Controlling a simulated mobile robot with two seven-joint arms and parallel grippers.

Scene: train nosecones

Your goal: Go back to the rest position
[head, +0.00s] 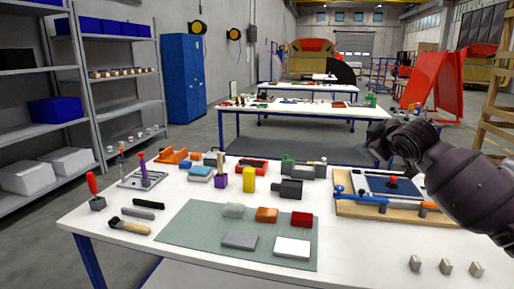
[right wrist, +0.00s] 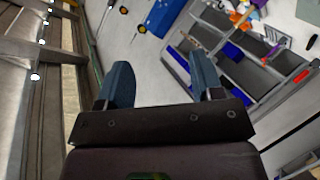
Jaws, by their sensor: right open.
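My right arm (head: 455,185) comes in from the right edge in the head view, raised above the right side of the white table (head: 110,215). In the right wrist view, my right gripper (right wrist: 162,78) has its two blue-grey fingers spread apart with nothing between them. The fingers touch nothing that I can see. My left arm and gripper are not in the head view.
A green mat (head: 190,235) with several blocks lies at the table's front. A wooden board with a blue panel (head: 375,186) lies below my right arm. Grey shelves (head: 95,100) stand left. A red panel (head: 435,85) stands behind the arm.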

